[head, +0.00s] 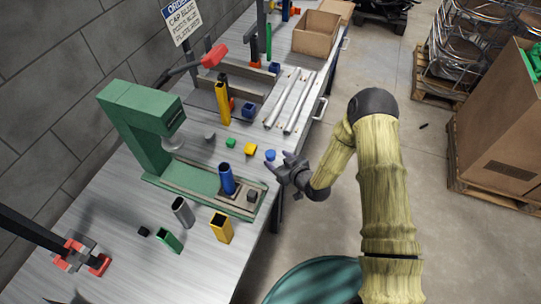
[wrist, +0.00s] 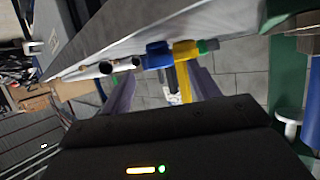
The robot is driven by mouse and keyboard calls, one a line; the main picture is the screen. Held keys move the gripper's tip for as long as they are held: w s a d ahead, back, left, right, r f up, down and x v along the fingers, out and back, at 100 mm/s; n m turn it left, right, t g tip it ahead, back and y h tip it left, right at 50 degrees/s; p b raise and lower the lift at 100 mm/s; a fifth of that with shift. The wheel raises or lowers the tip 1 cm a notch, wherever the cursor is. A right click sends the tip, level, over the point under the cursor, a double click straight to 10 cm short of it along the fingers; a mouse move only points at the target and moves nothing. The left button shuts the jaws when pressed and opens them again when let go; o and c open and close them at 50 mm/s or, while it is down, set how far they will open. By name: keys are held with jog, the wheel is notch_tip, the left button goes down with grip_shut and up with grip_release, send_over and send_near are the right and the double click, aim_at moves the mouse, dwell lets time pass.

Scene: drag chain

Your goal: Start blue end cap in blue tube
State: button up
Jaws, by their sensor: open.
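The blue end cap (head: 270,155) is a small round blue piece lying near the table's right edge. The blue tube (head: 227,178) stands upright on the green press's base, its open end up; a blue upright piece at the right edge of the wrist view (wrist: 312,85) looks like it. My gripper (head: 278,161) is open at the table edge, its fingers close beside the blue cap. In the wrist view my gripper (wrist: 163,85) has its fingers apart with nothing clearly between them. A blue piece (wrist: 158,54) shows beyond them, probably the cap; whether they touch it is unclear.
The green press (head: 145,120) stands left of the tube. Yellow (head: 250,149) and green (head: 231,143) caps lie beyond the blue cap. A yellow tube (head: 221,228), a grey tube (head: 183,211) and a green tube (head: 169,241) stand or lie in front. Metal bars (head: 290,100) lie further back.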

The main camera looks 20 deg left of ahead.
aim_at(271, 154)
jog(key=shift+w+a, duration=0.1)
jog(key=shift+w+a+p, duration=0.2)
jog(key=shift+a+p, duration=0.05)
jog(key=shift+p, duration=0.05)
jog(key=shift+p+x, duration=0.75)
jog(key=shift+x, duration=1.45)
jog(key=c, duration=1)
jog(key=shift+c, duration=0.2)
jog(key=shift+r, duration=0.1)
notch_tip(271, 154, up, 10)
jog(key=shift+f+b, duration=0.1)
jog(key=shift+b, duration=1.05)
